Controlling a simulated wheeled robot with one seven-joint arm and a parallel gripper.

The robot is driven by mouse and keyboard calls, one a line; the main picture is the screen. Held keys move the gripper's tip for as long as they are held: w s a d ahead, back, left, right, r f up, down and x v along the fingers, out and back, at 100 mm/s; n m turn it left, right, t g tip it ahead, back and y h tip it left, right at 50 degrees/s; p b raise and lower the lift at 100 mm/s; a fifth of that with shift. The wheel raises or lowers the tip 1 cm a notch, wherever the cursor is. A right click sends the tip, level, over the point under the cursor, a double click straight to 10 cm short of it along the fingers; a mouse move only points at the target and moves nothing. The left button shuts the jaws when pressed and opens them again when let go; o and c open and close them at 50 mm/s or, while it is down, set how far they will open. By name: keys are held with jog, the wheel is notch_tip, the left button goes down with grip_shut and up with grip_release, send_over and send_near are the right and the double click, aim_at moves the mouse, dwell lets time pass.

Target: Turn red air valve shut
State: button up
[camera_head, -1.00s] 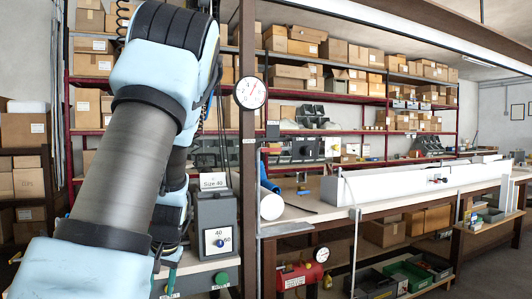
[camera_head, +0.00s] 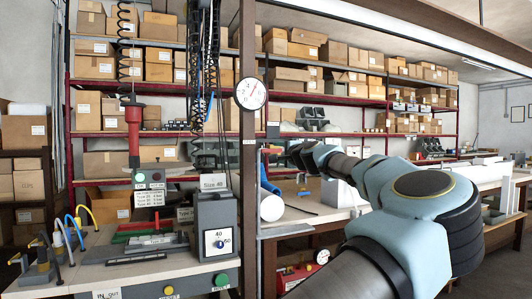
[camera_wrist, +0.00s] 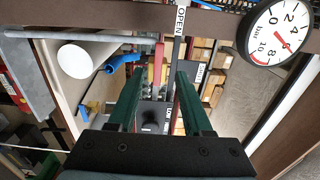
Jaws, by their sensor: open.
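A red lever (camera_wrist: 159,62), which looks like the air valve's handle, shows in the wrist view beyond and between my fingertips. An OPEN label (camera_wrist: 181,20) is near its upper end. Another white label (camera_wrist: 199,76) is by the right finger, its word hard to read. My gripper (camera_wrist: 158,82) is open, its two green fingers apart with nothing clearly between them. In the head view my arm reaches in from the right, its end by the brown post (camera_head: 248,140). The valve is too small or hidden to tell there.
A round pressure gauge (camera_head: 250,93) is on the post, and shows upper right in the wrist view (camera_wrist: 279,38). A grey control box (camera_head: 216,228) stands left of the post. A white roll (camera_head: 271,206) lies on the bench to its right. A red tool (camera_head: 133,112) hangs at left.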

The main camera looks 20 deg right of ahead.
aim_at(267, 151)
jog(key=w+p, duration=0.1)
jog(key=w, duration=0.2)
jog(key=w+a+p, duration=0.1)
jog(key=w, duration=0.3)
jog(key=w+p, duration=0.1)
jog(key=w, duration=0.2)
jog(key=shift+w+a+p, duration=0.2)
jog(key=shift+a+p, duration=0.05)
jog(key=shift+p, duration=0.05)
grip_shut()
jog(key=shift+f, duration=0.1)
dwell(0.9)
